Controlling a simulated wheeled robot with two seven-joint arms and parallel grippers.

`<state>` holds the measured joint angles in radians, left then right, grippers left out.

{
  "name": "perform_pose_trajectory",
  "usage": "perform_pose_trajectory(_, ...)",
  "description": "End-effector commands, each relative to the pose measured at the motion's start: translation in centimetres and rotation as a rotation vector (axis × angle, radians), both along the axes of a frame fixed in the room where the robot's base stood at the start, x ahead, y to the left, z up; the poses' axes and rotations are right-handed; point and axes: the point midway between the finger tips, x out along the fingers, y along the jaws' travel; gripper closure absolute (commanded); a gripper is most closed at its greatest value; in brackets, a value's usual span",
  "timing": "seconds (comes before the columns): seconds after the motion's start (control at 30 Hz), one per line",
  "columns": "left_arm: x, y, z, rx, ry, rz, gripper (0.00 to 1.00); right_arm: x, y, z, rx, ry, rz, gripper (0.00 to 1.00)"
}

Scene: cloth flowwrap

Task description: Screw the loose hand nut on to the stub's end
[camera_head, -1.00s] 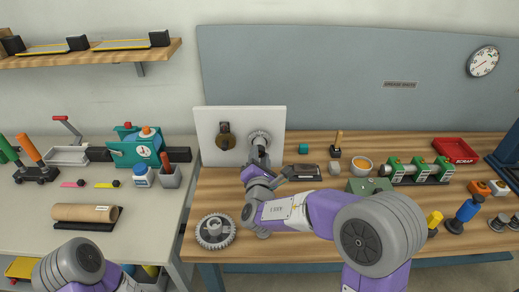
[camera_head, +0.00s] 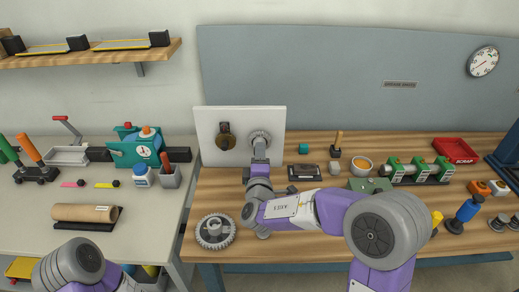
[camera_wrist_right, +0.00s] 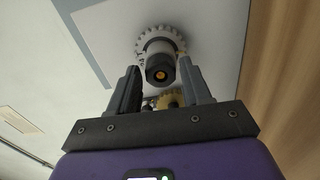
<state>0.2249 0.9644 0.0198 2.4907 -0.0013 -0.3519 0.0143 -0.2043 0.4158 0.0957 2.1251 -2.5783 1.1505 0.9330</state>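A white upright panel (camera_head: 208,152) stands at the back of the wooden bench. It bears a grey toothed ring (camera_head: 258,134) around a stub; the stub's dark end (camera_wrist_right: 158,74) has an orange centre. I cannot tell which toothed piece is the loose hand nut. My right gripper (camera_wrist_right: 160,72) is open, its fingers either side of the stub's end, seemingly apart from it. My left gripper is not in view.
A large grey gear wheel (camera_head: 215,231) lies on the bench at front left. Right of my arm are a dark tray (camera_head: 304,172), an orange bowl (camera_head: 361,166) and a green box (camera_head: 369,185).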

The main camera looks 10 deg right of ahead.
Motion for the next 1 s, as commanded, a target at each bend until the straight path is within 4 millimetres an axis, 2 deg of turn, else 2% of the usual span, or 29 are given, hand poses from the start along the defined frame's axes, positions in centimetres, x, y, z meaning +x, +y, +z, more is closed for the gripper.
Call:
perform_pose_trajectory(0.03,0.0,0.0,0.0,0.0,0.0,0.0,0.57,0.0,0.0,0.0,-0.001,0.0,0.0,0.44)
perform_pose_trajectory(0.1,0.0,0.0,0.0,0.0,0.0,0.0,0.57,0.0,0.0,0.0,-0.001,0.0,0.0,0.35)
perform_pose_trajectory(0.47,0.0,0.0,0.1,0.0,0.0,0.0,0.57,-0.6,0.2,0.0,-0.001,0.002,0.002,0.35)
perform_pose_trajectory(0.8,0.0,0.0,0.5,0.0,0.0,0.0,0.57,-5.7,1.4,0.0,-0.002,0.001,0.002,0.35)
perform_pose_trajectory(1.0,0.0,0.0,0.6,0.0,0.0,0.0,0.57,-7.3,1.8,0.0,-0.002,0.001,0.002,0.35)
